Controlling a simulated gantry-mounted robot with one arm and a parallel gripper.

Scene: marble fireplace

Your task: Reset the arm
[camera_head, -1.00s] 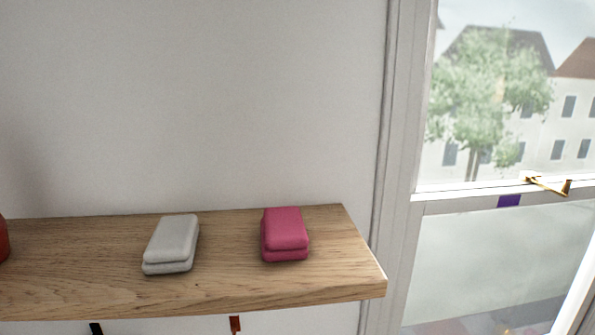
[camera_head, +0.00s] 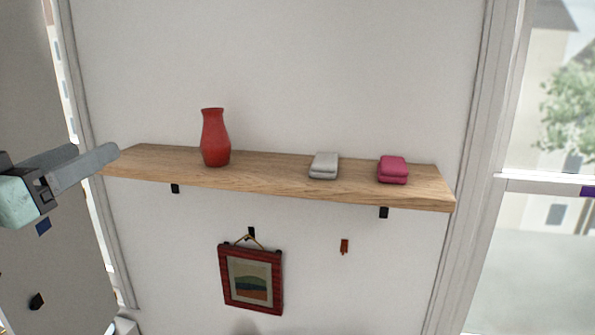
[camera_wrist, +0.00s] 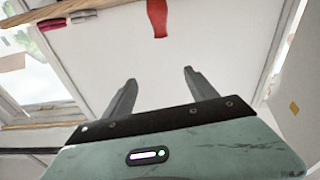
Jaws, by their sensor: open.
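My gripper (camera_head: 90,165) is at the left of the head view, beside the left end of the wooden shelf. In the wrist view my gripper (camera_wrist: 155,92) shows two grey fingers spread apart with nothing between them. Past the fingertips there is plain white wall. I cannot tell how far the fingers are from the shelf's left end, which they overlap in the head view.
A wooden shelf (camera_head: 270,177) holds a red vase (camera_head: 215,138), a grey folded item (camera_head: 324,166) and a pink folded item (camera_head: 393,169). A framed picture (camera_head: 250,279) hangs below, with a small orange-brown piece (camera_head: 344,246) to its right. A window (camera_head: 560,130) is at the right.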

